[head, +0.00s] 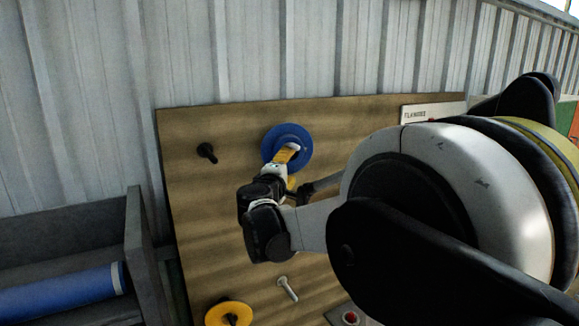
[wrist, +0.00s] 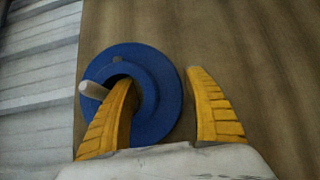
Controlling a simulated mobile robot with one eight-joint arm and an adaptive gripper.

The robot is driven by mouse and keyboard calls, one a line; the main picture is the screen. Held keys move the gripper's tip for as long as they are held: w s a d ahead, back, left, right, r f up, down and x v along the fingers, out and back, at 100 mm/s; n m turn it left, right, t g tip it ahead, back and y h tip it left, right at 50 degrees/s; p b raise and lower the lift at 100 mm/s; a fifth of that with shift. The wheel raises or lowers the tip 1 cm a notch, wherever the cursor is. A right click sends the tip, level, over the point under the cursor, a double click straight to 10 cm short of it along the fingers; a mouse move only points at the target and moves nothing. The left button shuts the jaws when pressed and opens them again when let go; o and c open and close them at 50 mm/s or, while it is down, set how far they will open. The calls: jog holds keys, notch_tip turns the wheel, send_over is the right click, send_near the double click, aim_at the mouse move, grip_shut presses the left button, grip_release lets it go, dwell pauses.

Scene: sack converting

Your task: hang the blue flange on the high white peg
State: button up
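The blue flange (head: 274,142) is against the upper part of the brown board, and it also shows in the wrist view (wrist: 153,68). The high white peg (wrist: 94,90) sticks out through the flange's central hole, so the flange is around it. My gripper (wrist: 160,80) is at the flange with its yellow fingers apart. The left finger lies over the hole beside the peg and hides part of it. The right finger is just outside the flange's right rim, with a thin strip of board between. In the head view my gripper (head: 289,166) partly covers the flange.
The board (head: 190,205) also carries a bare black peg (head: 207,152), a lower bare white peg (head: 287,289) and a yellow flange (head: 222,308) on a dark peg. A "FLANGES" sign (head: 432,112) is at top right. A grey bin (head: 137,240) with a blue roll (head: 60,290) stands left.

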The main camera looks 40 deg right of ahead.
jog(key=shift+f, duration=0.1)
jog(key=shift+s+a, duration=0.1)
jog(key=shift+a, duration=0.25)
jog(key=v, duration=1.1)
jog(key=s+a+f+m+g+y+b, duration=0.1)
jog(key=s+a+f+y+b, duration=0.15)
jog(key=f+b, duration=0.65)
jog(key=s+a+f+m+y+b, duration=0.25)
jog(key=a+f+b, duration=0.2)
jog(key=f, duration=0.95)
jog(key=s+a+f+m+g+y+b, duration=0.15)
jog(key=s+f+b, duration=0.25)
jog(key=f+b, duration=0.55)
jog(key=s+a+f+y+b, duration=0.3)
jog(key=a+f+b, duration=0.4)
jog(key=f, duration=0.5)
jog(key=s+a+f+m+y+b, duration=0.1)
jog(key=s+a+f+y+b, duration=0.3)
jog(key=a+f, duration=0.5)
notch_tip(320, 180, down, 3)
jog(key=y+b, duration=0.1)
jog(key=b, duration=0.1)
jog(key=shift+a+m+b, duration=0.3)
jog(key=shift+a+b, duration=0.05)
jog(key=shift+b, duration=0.05)
jog(key=shift+s+y, duration=0.1)
jog(key=shift+y, duration=0.15)
